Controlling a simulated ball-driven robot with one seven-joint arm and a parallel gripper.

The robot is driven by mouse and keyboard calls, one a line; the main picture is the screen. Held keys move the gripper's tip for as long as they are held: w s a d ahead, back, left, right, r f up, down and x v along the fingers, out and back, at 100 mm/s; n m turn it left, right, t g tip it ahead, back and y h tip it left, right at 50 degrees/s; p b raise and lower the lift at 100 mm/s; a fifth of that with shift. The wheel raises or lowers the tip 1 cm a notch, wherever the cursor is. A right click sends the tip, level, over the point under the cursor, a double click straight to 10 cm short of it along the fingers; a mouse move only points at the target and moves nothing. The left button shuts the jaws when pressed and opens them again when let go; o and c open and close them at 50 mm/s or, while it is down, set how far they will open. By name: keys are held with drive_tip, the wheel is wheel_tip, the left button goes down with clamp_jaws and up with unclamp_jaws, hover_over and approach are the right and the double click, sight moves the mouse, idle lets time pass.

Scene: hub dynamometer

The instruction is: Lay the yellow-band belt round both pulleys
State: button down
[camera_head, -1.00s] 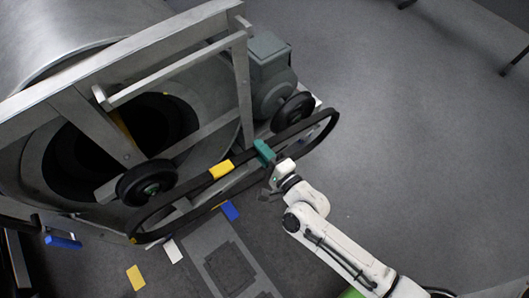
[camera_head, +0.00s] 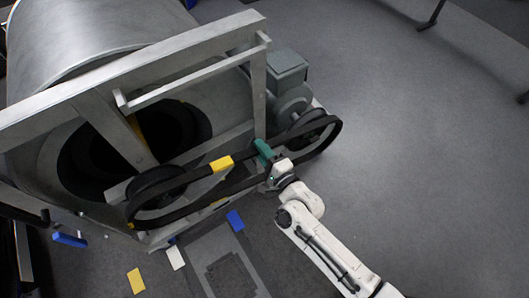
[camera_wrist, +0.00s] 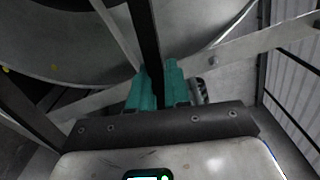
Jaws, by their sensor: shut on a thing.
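The belt (camera_head: 190,178) is a long black loop with a yellow band (camera_head: 221,164) on its upper run. My gripper (camera_head: 264,151), with teal fingers, is shut on the upper run, right of the band. In the wrist view the fingers (camera_wrist: 157,90) pinch the dark belt strip (camera_wrist: 147,35). The loop's left end overlaps the left pulley (camera_head: 150,182), and its right end surrounds the right pulley (camera_head: 304,124) in the picture. I cannot tell whether the belt touches either pulley or hangs in front of it.
A big steel drum (camera_head: 100,40) stands behind a grey frame (camera_head: 190,52) with a crossbar above the belt. A grey motor (camera_head: 287,75) sits behind the right pulley. Blue, yellow and white pieces lie low at the left. The floor at right is clear.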

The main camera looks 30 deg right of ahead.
drive_tip(key=shift+w+b, duration=0.5)
drive_tip(key=shift+w, duration=2.2)
drive_tip(key=shift+f, duration=0.15)
drive_tip(key=c, duration=0.6)
unclamp_jaws()
drive_tip(key=s, duration=1)
idle(0.9)
